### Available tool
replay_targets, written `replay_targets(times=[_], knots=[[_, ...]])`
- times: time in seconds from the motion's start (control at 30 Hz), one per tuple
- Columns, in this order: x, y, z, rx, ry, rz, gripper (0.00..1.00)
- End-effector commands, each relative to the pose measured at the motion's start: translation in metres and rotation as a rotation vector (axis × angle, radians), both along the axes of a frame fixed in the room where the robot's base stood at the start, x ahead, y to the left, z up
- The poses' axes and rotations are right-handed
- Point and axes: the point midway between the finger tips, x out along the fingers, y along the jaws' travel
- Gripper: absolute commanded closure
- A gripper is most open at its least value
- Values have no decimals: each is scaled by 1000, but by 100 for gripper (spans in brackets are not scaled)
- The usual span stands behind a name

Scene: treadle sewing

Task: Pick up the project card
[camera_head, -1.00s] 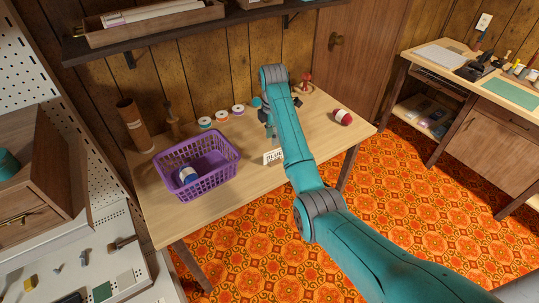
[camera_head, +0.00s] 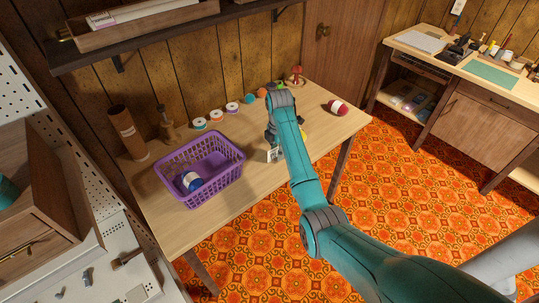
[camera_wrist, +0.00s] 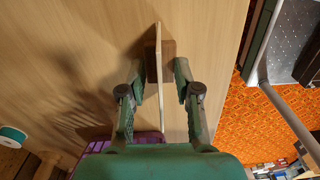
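The project card (camera_head: 272,156) is a small white card with dark lettering, standing near the front edge of the wooden table (camera_head: 235,205). My arm partly hides it in the head view. In the wrist view the card (camera_wrist: 159,75) shows nearly edge-on, upright from a small brown wooden block (camera_wrist: 167,48). My gripper (camera_wrist: 160,78) is open, with one finger on each side of the card and a visible gap on both sides. In the head view my gripper (camera_head: 271,138) is low over the table at the card.
A purple basket (camera_head: 215,186) with a blue-and-white spool (camera_head: 191,181) stands left of the card. Thread spools (camera_head: 216,115) line the back of the table. A brown tube (camera_head: 127,133) stands at the left back.

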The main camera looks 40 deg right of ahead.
Motion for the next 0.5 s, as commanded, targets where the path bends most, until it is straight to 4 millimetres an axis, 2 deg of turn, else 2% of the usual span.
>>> replay_targets(times=[0.5], knots=[[0,0,-2,0,0,0,68]])
